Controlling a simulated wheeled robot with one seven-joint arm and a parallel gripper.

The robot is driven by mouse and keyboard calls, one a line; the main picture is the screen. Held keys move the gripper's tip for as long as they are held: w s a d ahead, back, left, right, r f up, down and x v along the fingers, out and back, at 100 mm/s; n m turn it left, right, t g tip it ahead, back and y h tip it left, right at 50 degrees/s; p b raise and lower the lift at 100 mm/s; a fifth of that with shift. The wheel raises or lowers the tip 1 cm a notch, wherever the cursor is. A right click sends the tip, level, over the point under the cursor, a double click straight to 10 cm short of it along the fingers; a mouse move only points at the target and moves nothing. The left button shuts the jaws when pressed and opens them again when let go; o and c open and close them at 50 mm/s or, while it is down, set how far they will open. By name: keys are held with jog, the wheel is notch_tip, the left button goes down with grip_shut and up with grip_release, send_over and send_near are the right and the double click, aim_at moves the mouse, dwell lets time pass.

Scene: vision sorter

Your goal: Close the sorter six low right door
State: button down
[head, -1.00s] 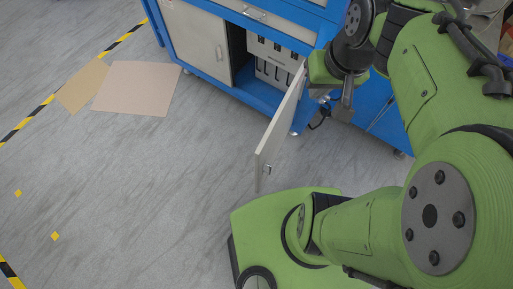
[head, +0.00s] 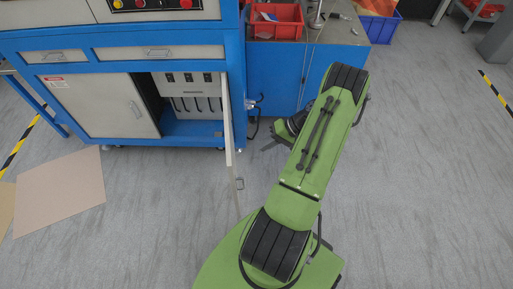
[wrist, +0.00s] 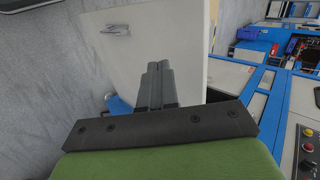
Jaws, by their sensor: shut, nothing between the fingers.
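The sorter (head: 233,58) is a blue and white cabinet. Its low right door (head: 228,125) stands open, swung out toward me and seen almost edge-on, with a small handle (head: 240,184) near its free edge. The compartment behind it (head: 190,95) is exposed. My gripper (head: 267,147) is low on the right of the door, partly hidden by my arm. In the wrist view the fingers of my gripper (wrist: 156,68) are together and empty, in front of the pale door panel (wrist: 180,35); whether they touch it I cannot tell. The handle (wrist: 116,29) shows to their upper left.
The low left door (head: 115,105) is shut, with drawers (head: 160,52) above. A blue cabinet (head: 280,80) carrying a red bin (head: 276,20) stands to the right, near my arm. A blue crate (head: 380,27) is farther back. Brown sheets (head: 62,190) lie on the floor at left; floor at right is clear.

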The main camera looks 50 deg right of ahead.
jog(key=w+a+f+b, duration=0.1)
jog(key=w+a+f, duration=0.3)
jog(key=w+a, duration=0.2)
jog(key=shift+a+f+b, duration=0.25)
jog(key=shift+b, duration=0.05)
jog(key=shift+w+a, duration=0.1)
jog(key=shift+w, duration=0.1)
